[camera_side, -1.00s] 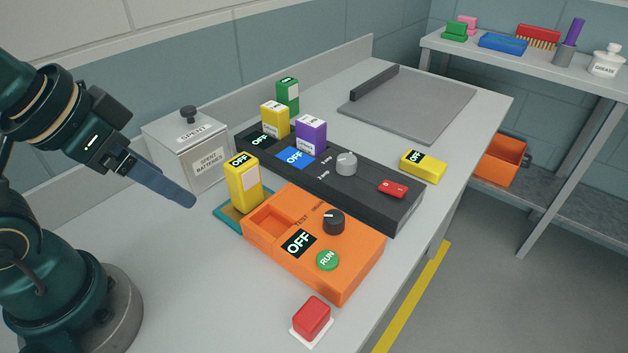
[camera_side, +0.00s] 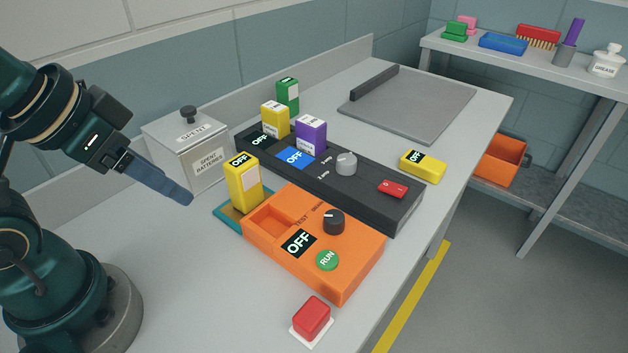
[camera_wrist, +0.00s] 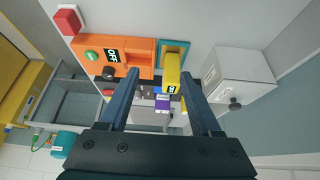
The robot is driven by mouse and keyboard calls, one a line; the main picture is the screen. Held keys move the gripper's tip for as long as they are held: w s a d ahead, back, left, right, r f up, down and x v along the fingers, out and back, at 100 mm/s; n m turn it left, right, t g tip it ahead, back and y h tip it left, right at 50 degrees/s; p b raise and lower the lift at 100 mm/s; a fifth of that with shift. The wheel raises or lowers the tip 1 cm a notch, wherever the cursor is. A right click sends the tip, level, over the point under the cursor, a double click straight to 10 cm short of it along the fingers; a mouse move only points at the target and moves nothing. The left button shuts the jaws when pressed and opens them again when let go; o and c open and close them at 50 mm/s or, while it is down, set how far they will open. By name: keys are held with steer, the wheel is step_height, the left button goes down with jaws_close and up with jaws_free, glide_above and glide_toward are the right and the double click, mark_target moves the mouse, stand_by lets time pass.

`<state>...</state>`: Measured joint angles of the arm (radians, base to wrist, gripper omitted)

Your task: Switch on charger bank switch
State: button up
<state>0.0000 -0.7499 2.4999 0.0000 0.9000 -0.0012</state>
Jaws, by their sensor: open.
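The charger bank (camera_side: 370,185) is a long black box on the bench. Its red rocker switch (camera_side: 392,189) is near the right end, beside a grey knob (camera_side: 346,163). Its two displays, one black and one blue (camera_side: 296,157), read OFF. A yellow battery (camera_side: 275,118), a green battery (camera_side: 288,95) and a purple battery (camera_side: 311,134) stand upright at its left part. My gripper (camera_side: 190,199) is open and empty, above the bench left of the orange tester (camera_side: 352,277). In the wrist view my gripper (camera_wrist: 162,72) partly hides the charger bank.
A yellow battery (camera_side: 243,183) stands on a teal pad (camera_side: 229,217) between my gripper and the charger. Another yellow battery (camera_side: 423,167) lies right of the charger. A spent batteries box (camera_side: 208,163) stands behind my gripper. A red button (camera_side: 311,317) is at the front.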

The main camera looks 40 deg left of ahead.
steer(key=c, duration=0.5)
steer(key=shift+w+a+r+n, duration=0.1)
steer(key=shift+w+n, duration=0.05)
steer(key=shift+n, duration=0.25)
jaws_close()
steer(key=w+d+r+n+t, duration=0.2)
steer(key=w+r, duration=0.2)
steer(key=w, duration=0.4)
steer(key=w+d+r+n+t, duration=0.15)
steer(key=w+r, duration=0.25)
steer(key=w, duration=0.4)
steer(key=w+d+f+m, duration=0.2)
steer(key=d+f, duration=0.1)
steer(key=d, duration=0.3)
steer(key=w+d+f+m+h, duration=0.1)
steer(key=w+d+f, duration=0.1)
steer(key=d+f, duration=0.2)
steer(key=d, duration=0.3)
steer(key=shift+w+d+m, duration=0.25)
steer(key=shift+w+m, duration=0.1)
steer(key=shift+w, duration=0.05)
